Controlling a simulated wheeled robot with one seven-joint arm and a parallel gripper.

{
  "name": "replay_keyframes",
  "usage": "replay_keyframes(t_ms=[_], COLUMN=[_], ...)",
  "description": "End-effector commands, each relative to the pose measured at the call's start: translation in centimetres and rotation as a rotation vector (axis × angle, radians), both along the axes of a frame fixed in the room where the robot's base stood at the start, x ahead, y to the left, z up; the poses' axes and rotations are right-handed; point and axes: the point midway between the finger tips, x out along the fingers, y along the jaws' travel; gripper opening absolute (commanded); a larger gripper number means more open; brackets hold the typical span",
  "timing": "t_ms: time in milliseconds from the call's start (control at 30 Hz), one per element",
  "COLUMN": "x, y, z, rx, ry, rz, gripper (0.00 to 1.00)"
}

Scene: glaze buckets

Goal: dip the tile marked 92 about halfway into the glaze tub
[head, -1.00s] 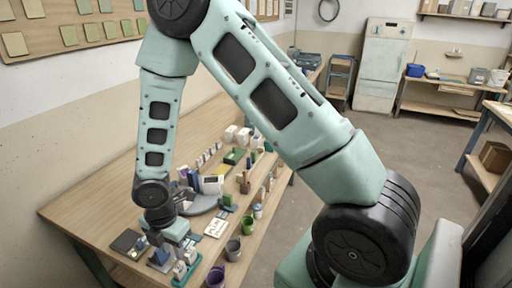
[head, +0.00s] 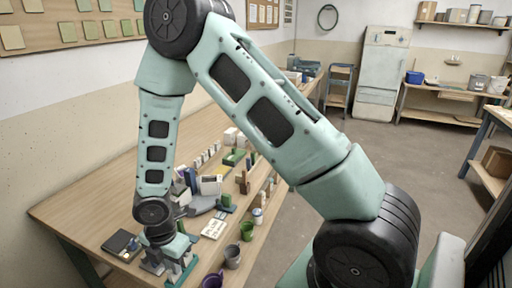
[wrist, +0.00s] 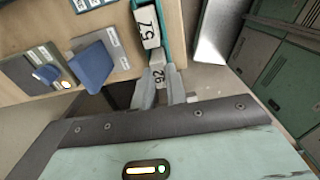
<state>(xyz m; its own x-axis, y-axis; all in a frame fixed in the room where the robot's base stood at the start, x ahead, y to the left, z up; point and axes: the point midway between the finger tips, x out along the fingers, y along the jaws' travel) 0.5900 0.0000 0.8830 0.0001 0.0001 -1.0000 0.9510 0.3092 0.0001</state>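The tile marked 92 (wrist: 160,79) is pale with dark digits and stands between the two fingers of my gripper (wrist: 161,88) in the wrist view. Whether the fingers press on it is unclear. Another pale tile, its digits reading like 57 (wrist: 149,27), stands just beyond it by a teal strip. In the head view my gripper (head: 165,258) is low at the table's near end, hiding the tiles. Several tubs stand along the table's right edge: a green tub (head: 247,231), a grey tub (head: 232,256) and a purple tub (head: 213,281). Their contents and labels are unreadable.
A dark flat device (head: 121,244) lies left of my gripper. A blue block (wrist: 93,64) stands near the fingers in the wrist view. A white card (head: 214,229) and many small items fill the table's right side. The wooden table's (head: 100,195) left side is clear.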

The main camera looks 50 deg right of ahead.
Motion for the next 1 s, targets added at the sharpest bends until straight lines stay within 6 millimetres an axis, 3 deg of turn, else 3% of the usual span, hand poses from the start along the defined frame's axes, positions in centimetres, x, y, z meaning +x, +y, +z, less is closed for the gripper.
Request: replay_keyframes(t_ms=[267, 1000], x=[0.0, 0.0], y=[0.0, 0.0], z=[0.5, 5.5], rx=[0.0, 0.0], ry=[0.0, 0.0], rz=[0.0, 0.0], gripper=[0.0, 0.0])
